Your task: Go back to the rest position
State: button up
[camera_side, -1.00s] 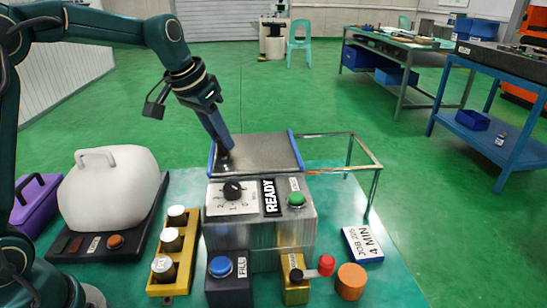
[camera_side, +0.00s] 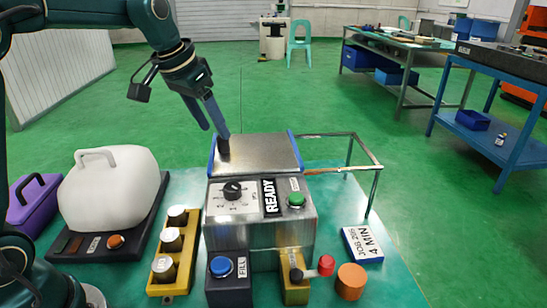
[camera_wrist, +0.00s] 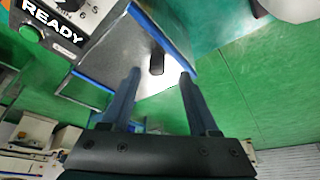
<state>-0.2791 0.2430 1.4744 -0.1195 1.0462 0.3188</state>
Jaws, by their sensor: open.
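My gripper (camera_side: 209,118) is open and empty, tilted down above the left back part of the machine's flat metal top (camera_side: 262,152). In the wrist view its two blue fingers (camera_wrist: 160,85) point towards that top, with nothing between them. A short dark peg (camera_side: 222,146) stands on the top just below the fingertips; it also shows in the wrist view (camera_wrist: 157,62), ahead of the fingers and apart from them. The machine's front carries a READY sign (camera_side: 270,197), a black dial (camera_side: 233,190) and a green button (camera_side: 296,199).
A white domed cover (camera_side: 112,193) stands at left beside a yellow rack (camera_side: 174,253) of several capped pots. In front are a blue FILL button (camera_side: 221,265), a red-knobbed lever (camera_side: 326,265) and an orange cylinder (camera_side: 351,281). A metal rail frame (camera_side: 362,152) rises at right.

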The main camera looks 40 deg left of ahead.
jog(key=shift+v, duration=0.9)
jog(key=s+d+r+m+t, duration=0.1)
jog(key=s+d+r, duration=0.2)
jog(key=s+d, duration=0.55)
jog(key=s+f, duration=0.8)
jog(key=s, duration=0.2)
jog(key=shift+s+a+f+n, duration=0.2)
jog(key=shift+s+a+n, duration=0.15)
jog(key=shift+n, duration=0.05)
